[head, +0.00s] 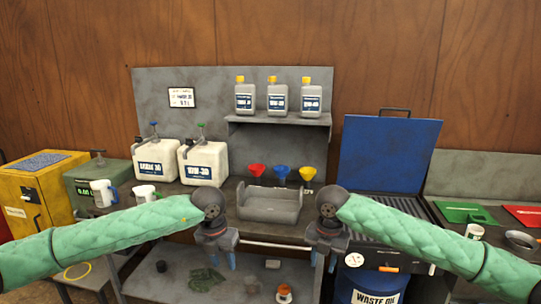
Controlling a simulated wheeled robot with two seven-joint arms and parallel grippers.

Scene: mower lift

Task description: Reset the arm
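My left arm, in a green quilted sleeve, comes in from the left, and its gripper (228,262) points down in front of the workbench's front edge. My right arm, in the same sleeve, comes in from the right, and its gripper (322,258) points down in front of the bench, right of the grey tray. Blue fingers show below the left gripper. Both grippers look empty, with nothing seen between the fingers. The finger gaps are too small to judge.
The bench holds a grey tray (268,207), white jugs (204,163), mugs (146,193) and red, blue and yellow funnels (282,172). Bottles (278,97) stand on the upper shelf. A blue-lidded unit (388,152) and a waste oil drum (372,288) are at right. A lower shelf (180,290) holds small items.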

